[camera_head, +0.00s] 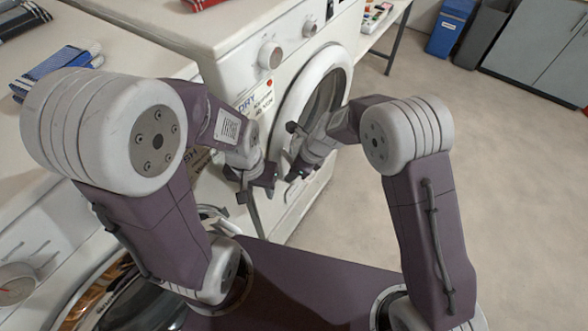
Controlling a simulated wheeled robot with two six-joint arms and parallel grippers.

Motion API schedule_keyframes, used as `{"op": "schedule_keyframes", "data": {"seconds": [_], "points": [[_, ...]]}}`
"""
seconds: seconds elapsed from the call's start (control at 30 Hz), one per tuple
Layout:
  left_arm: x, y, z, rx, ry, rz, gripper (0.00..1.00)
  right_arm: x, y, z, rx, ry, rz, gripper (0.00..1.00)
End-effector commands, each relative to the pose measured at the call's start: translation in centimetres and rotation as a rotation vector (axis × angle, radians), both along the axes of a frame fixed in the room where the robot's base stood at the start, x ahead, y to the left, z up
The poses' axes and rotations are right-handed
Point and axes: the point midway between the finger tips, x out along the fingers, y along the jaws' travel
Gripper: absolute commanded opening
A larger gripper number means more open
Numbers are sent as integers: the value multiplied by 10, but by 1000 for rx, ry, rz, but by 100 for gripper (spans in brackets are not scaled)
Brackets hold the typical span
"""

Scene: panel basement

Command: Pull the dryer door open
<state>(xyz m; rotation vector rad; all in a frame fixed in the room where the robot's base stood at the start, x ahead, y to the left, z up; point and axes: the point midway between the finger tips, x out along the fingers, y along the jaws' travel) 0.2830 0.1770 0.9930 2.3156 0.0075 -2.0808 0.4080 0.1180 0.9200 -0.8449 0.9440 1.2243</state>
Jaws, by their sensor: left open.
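The dryer (227,35) is the white machine at the upper middle, marked "DRY" on its front. Its round door (339,58) has a pale rim around dark glass and looks closed. My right forearm and gripper cover part of the door's lower area. My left gripper (257,181) is open and empty, pointing down in front of the dryer's lower front, left of the door. My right gripper (296,152) is at the door's lower part; whether it touches the door is unclear, and its jaw state cannot be made out. The door's handle is not clearly visible.
A second white machine with a round glass door (120,300) stands at the lower left. Folded blue cloths (58,68) lie on its top. A small table (384,18), a blue bin (448,30) and grey cabinets (535,45) stand at the back. The floor on the right is clear.

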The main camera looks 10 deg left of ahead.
Motion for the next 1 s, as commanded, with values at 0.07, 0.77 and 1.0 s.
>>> {"op": "schedule_keyframes", "data": {"seconds": [0.07,0.77,1.0], "points": [[0,0,0,0,0,0,41,0,0,0,0,0,0,39],[0,0,0,0,0,0,41,1,0,2,1,-3,1,0],[0,0,0,0,0,0,41,1,0,2,1,-4,1,0]]}}
